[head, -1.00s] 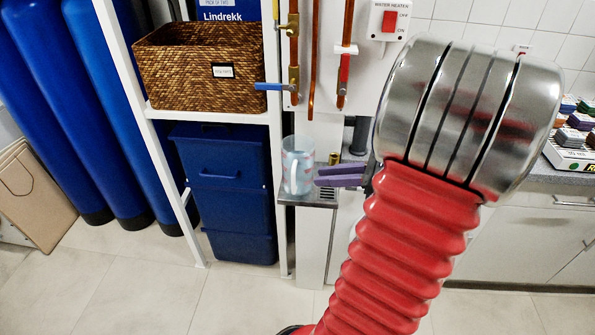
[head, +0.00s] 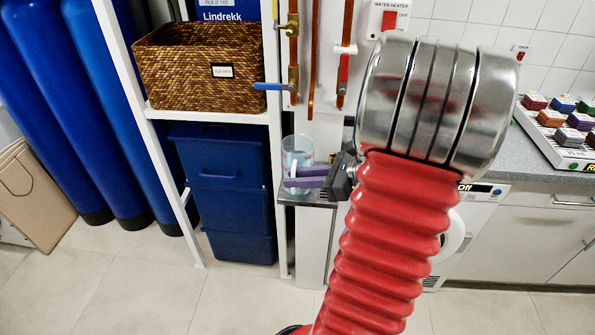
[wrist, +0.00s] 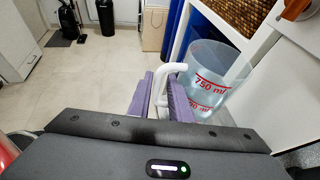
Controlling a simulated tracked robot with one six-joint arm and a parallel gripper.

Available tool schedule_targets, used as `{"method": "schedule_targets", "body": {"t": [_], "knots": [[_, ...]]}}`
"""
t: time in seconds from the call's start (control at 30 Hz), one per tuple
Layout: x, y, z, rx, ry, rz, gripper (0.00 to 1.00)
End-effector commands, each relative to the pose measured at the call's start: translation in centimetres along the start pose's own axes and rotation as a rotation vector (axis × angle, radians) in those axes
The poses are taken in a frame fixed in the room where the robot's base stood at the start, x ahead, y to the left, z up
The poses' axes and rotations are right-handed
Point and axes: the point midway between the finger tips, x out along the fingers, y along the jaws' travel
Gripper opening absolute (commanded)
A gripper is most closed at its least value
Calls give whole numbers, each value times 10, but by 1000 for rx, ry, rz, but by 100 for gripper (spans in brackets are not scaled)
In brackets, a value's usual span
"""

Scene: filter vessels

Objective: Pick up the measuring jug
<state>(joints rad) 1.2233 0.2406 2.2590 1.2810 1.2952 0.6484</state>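The measuring jug (head: 299,147) is clear, with a white handle, and stands upright on a small grey ledge (head: 309,199) beside the shelf unit. In the wrist view the jug (wrist: 218,72) shows red marks, one reading 750 ml, and a bluish tint inside. My gripper (head: 292,178) reaches it from the right with two purple fingers. In the wrist view my gripper (wrist: 161,79) has a finger on each side of the white handle (wrist: 179,67). The fingers look apart, with a narrow gap around the handle. Contact with the handle is not clear.
A white shelf unit (head: 206,117) with a wicker basket (head: 200,65) and blue bins (head: 222,180) stands left of the jug. Copper pipes with a blue-handled valve (head: 272,87) run above it. A grey counter (head: 522,160) is at right. The floor in front is clear.

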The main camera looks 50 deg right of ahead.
Motion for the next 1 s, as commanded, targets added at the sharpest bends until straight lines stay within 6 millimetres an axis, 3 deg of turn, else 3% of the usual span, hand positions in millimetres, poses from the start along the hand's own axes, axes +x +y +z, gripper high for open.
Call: {"method": "schedule_targets", "body": {"t": [0.23,0.6,1.0], "knots": [[8,1,0,0,0,2,18],[49,4,-1,0,0,2,18],[52,3,-1,1,0,0,18]]}}
